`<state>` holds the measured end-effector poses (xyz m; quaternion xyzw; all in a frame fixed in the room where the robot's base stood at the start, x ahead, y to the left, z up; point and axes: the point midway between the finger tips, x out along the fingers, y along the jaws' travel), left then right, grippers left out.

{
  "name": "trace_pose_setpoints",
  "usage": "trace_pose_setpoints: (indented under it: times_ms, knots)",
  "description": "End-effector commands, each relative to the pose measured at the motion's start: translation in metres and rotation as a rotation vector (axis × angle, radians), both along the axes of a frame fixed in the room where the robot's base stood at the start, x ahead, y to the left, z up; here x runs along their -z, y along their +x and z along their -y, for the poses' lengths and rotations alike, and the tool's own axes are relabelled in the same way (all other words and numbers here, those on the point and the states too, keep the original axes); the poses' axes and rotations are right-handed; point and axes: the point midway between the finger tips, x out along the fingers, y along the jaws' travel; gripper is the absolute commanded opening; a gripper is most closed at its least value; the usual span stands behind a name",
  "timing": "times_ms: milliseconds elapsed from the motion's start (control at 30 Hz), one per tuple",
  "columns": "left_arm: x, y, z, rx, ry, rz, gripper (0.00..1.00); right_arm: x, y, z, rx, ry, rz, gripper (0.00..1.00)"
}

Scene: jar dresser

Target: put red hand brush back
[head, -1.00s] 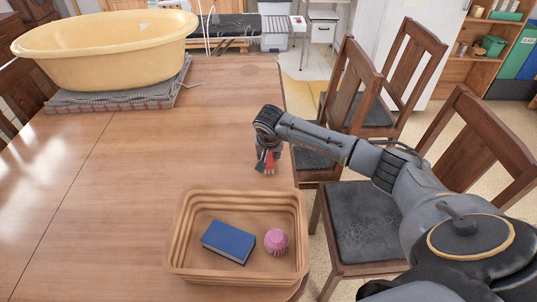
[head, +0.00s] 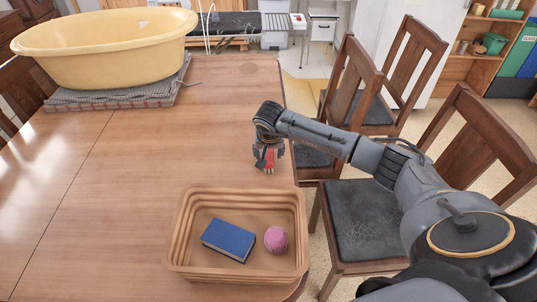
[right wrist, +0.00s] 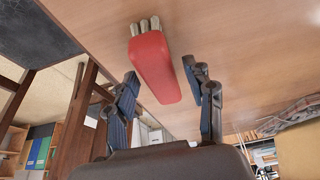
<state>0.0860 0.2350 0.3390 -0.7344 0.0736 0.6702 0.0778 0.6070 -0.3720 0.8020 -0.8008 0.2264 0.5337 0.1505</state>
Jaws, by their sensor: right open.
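The red hand brush (head: 269,160) is at the right part of the wooden table, just behind the basket. It also shows in the right wrist view (right wrist: 155,68), with a red body and pale tufts at its upper end. My right gripper (head: 268,164) is open over it. In the right wrist view its two fingers (right wrist: 160,74) stand apart on either side of the brush, with a gap at each side. I cannot tell whether the brush rests flat on the table. My left gripper is not in view.
A tan basket (head: 182,235) near the table's front right holds a blue book (head: 228,240) and a pink ball (head: 276,239). A yellow tub (head: 105,50) stands on a folded cloth at the back left. Chairs (head: 362,225) line the right edge. The table's middle (head: 150,150) is clear.

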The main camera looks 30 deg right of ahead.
Motion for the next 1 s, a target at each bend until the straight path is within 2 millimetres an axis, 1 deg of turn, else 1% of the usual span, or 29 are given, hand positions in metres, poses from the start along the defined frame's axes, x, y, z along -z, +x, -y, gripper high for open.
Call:
trace_pose_setpoints:
  times_ms: [100,300,400,500,633,1000]
  knots:
    - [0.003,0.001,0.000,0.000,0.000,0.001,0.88,-0.023,-0.007,-0.004,-0.003,-0.002,0.006,0.53]
    - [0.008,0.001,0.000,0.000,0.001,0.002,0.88,-0.063,-0.022,-0.013,-0.003,-0.002,0.005,0.53]
    - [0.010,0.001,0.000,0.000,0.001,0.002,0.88,-0.079,-0.028,-0.017,-0.002,-0.001,0.004,0.53]
    - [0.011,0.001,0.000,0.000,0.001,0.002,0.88,-0.090,-0.032,-0.020,-0.002,0.000,0.002,0.53]
    - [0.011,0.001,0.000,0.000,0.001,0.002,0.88,-0.098,-0.035,-0.022,0.000,-0.001,0.001,0.53]
    - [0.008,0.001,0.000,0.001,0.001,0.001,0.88,-0.102,-0.036,-0.022,0.000,0.000,0.000,0.53]
